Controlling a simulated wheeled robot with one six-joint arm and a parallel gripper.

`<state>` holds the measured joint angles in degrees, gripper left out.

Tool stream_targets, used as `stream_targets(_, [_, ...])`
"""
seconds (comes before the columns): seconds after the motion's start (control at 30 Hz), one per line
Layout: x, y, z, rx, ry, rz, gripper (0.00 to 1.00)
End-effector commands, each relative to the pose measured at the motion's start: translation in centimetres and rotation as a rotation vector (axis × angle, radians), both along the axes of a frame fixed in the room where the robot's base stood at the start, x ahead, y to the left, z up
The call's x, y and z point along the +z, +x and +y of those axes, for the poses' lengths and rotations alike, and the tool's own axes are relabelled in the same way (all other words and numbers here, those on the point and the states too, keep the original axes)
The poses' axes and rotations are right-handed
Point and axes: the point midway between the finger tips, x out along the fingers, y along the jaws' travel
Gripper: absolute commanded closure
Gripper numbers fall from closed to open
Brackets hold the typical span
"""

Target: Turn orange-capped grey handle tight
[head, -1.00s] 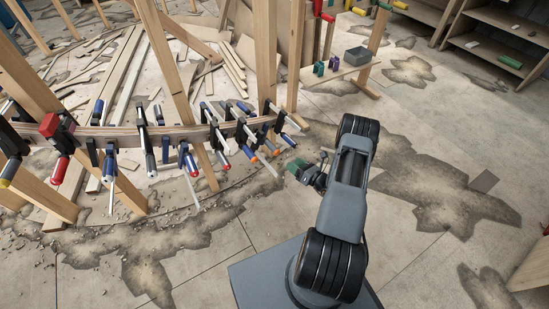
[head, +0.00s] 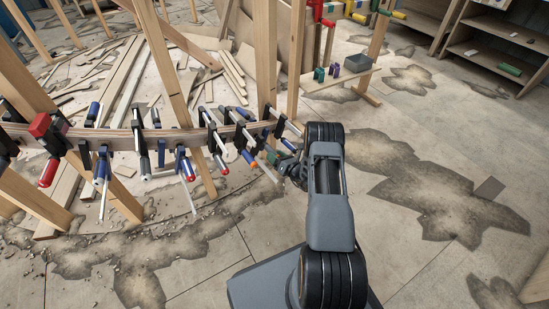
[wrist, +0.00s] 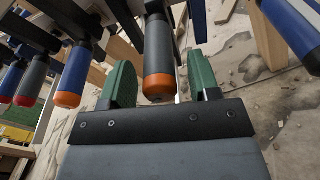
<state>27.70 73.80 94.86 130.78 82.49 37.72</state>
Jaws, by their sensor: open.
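The orange-capped grey handle (wrist: 157,55) hangs down in the upper middle of the wrist view, its orange end towards me. My gripper (wrist: 162,84) is open, with one green finger to the left of the handle and one to the right. Gaps show on both sides of the handle, and I cannot see either finger touching it. In the head view my gripper (head: 271,163) is at the right end of the clamp row on the curved stringer (head: 113,136), where the arm partly hides the handle.
A blue handle with an orange cap (wrist: 75,72) and a grey handle with a red cap (wrist: 37,77) hang to the left. Another blue handle (wrist: 287,28) is close on the right. A wooden post (head: 265,60) stands behind the clamps.

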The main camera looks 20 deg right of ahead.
Motion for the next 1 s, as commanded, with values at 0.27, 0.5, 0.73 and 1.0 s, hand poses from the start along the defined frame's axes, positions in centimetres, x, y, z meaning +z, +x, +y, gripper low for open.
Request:
stream_targets(0.27, [0.07, 0.64, 0.25, 0.000, 0.000, -0.001, 0.44])
stream_targets(0.5, [0.07, 0.62, 0.24, 0.000, 0.000, -0.001, 0.52])
stream_targets(0.73, [0.06, 0.60, 0.24, 0.000, 0.000, -0.001, 0.74])
stream_targets(1.0, [0.05, 0.60, 0.25, 0.001, 0.001, 0.000, 0.93])
